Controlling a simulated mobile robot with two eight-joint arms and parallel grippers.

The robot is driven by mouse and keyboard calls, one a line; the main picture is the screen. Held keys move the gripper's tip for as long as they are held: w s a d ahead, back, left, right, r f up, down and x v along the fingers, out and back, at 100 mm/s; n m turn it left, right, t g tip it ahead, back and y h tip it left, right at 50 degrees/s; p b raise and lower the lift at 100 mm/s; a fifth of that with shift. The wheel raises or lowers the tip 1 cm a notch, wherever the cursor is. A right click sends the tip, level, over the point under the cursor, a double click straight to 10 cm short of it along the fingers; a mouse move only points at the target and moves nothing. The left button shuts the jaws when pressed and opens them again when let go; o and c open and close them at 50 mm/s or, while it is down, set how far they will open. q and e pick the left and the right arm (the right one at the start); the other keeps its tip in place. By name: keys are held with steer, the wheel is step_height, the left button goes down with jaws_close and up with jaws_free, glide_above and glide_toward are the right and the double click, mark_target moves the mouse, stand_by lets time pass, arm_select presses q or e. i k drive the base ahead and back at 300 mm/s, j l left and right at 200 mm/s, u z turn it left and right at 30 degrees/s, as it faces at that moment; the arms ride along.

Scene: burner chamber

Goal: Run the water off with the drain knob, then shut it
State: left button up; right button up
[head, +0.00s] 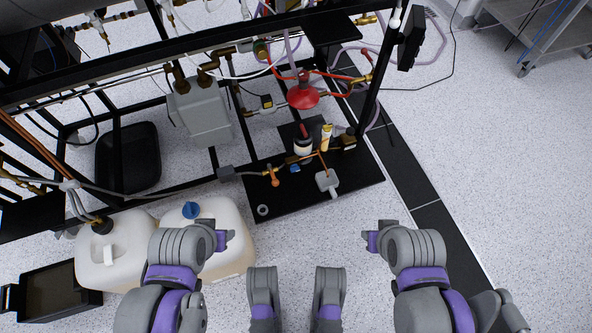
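Low valve fittings sit on the black base plate (350,188) of the rig. They include a copper-orange knob (274,178), a small blue knob (295,168) and a grey block-shaped fitting (327,182). I cannot tell for sure which one is the drain knob, and no water can be made out. My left gripper (222,240) is in front of the rig, over the white jug. My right gripper (372,240) is over the floor to the right. Both are apart from the fittings. Their fingers are too foreshortened to show whether they are open.
Two white jugs, one with a blue cap (191,210) and one with a black cap (102,226), stand at the left. Black frame bars (190,47) cross above the fittings. The speckled floor (500,170) is clear at right.

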mark_target(294, 168)
steer(key=k, duration=0.9)
